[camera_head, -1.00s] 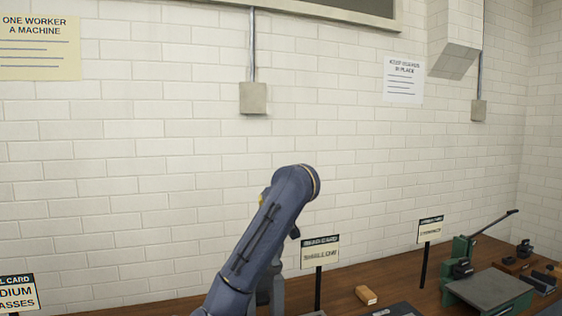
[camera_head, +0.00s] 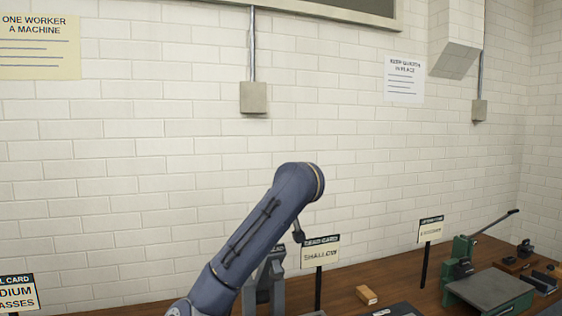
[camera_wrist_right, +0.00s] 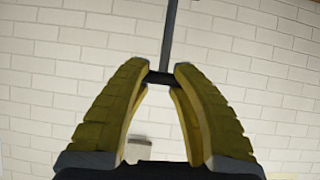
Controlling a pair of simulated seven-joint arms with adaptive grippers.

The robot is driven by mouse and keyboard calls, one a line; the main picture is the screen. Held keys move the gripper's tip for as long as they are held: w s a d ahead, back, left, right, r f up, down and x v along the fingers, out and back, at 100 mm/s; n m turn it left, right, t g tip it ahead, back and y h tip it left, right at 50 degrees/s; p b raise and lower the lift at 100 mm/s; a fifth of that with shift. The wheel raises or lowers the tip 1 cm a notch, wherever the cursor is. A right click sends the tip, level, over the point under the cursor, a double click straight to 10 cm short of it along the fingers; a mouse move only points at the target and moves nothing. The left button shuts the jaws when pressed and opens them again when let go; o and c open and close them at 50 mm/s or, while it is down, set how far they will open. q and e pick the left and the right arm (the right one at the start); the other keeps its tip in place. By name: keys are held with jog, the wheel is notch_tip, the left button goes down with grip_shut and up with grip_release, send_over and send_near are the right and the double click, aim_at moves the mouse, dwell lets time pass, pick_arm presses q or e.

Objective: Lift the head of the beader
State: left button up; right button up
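In the head view, a grey upright machine part (camera_head: 270,281) stands behind my blue-grey arm (camera_head: 258,240), largely hidden by it; it may be the beader. A small dark knob or link (camera_head: 298,233) shows just right of the arm, and I cannot tell what it belongs to. In the right wrist view, the yellow-padded fingers of my right gripper (camera_wrist_right: 162,72) come close together at their tips, with a short dark bar (camera_wrist_right: 161,79) spanning between them; it seems to be held. Neither gripper shows in the head view.
A bead card sign reading SHALLOW (camera_head: 320,253) stands beside the arm. A wooden block (camera_head: 366,295) lies on the brown bench (camera_head: 405,272). A green machine with a long lever (camera_head: 465,250) stands at right. The white brick wall (camera_head: 150,200) is behind, with a grey box (camera_head: 253,97).

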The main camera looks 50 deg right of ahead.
jog(key=s+r+t, duration=0.1)
jog(key=r, duration=0.3)
jog(key=s+a+r+t, duration=0.1)
jog(key=r, duration=0.4)
jog(key=s+r+t+h, duration=0.1)
jog(key=r, duration=0.4)
jog(key=shift+a+r, duration=0.2)
jog(key=shift+r, duration=0.05)
jog(key=o, duration=0.8)
jog(key=shift+s+a+r, duration=0.15)
jog(key=shift+s+r, duration=0.2)
jog(key=shift+s, duration=0.1)
jog(key=shift+s+a+r, duration=0.65)
jog(key=shift+s+a, duration=0.15)
jog(key=shift+s, duration=0.1)
jog(key=shift+c, duration=0.4)
